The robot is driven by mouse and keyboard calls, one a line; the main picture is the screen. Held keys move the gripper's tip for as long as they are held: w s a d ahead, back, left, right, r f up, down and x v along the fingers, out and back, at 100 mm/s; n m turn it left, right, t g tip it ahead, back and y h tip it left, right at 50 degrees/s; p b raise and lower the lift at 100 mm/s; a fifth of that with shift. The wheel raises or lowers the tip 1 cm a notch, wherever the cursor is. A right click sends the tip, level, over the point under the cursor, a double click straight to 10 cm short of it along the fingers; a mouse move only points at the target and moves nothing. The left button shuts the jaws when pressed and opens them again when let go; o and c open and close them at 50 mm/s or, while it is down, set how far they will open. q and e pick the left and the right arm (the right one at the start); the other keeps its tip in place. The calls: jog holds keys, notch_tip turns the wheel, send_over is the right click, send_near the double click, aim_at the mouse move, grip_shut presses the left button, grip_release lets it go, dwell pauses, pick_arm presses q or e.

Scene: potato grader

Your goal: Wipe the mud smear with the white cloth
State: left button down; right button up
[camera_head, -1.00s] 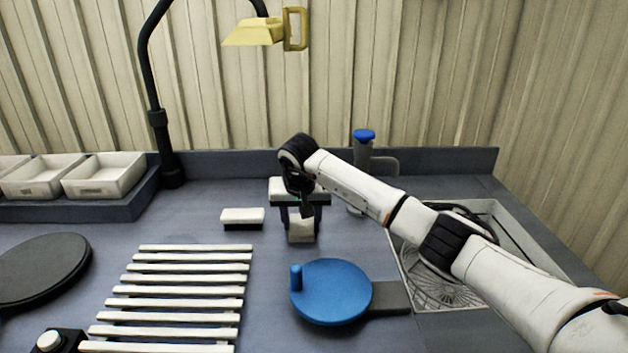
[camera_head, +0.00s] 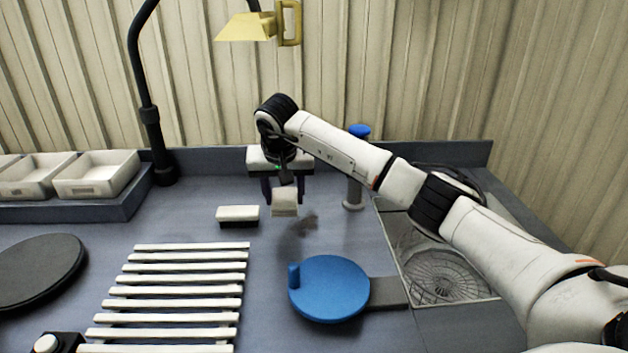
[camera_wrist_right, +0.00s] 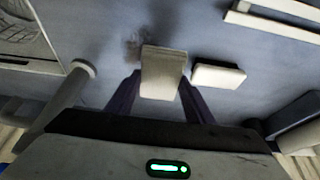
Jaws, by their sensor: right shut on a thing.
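The mud smear (camera_head: 303,224) is a faint brown patch on the grey worktop, between the brush-like block and the blue disc. It also shows in the right wrist view (camera_wrist_right: 133,45), just beyond the cloth. The white cloth (camera_head: 285,203) is a folded off-white block held between the fingers of my right gripper (camera_head: 284,193). It also shows in the right wrist view (camera_wrist_right: 162,75) between both dark fingers. My right gripper is shut on it, left of and behind the smear. The cloth looks close above the worktop; I cannot tell whether it touches. My left gripper is not in view.
A white-topped block (camera_head: 238,214) lies left of the cloth. A blue disc with a peg (camera_head: 330,288) and a white slatted rack (camera_head: 180,291) stand in front. A blue-topped post (camera_head: 355,180) and a sink (camera_head: 440,270) are at the right. White bins (camera_head: 97,176) stand at back left.

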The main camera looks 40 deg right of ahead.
jog(key=shift+r, duration=0.6)
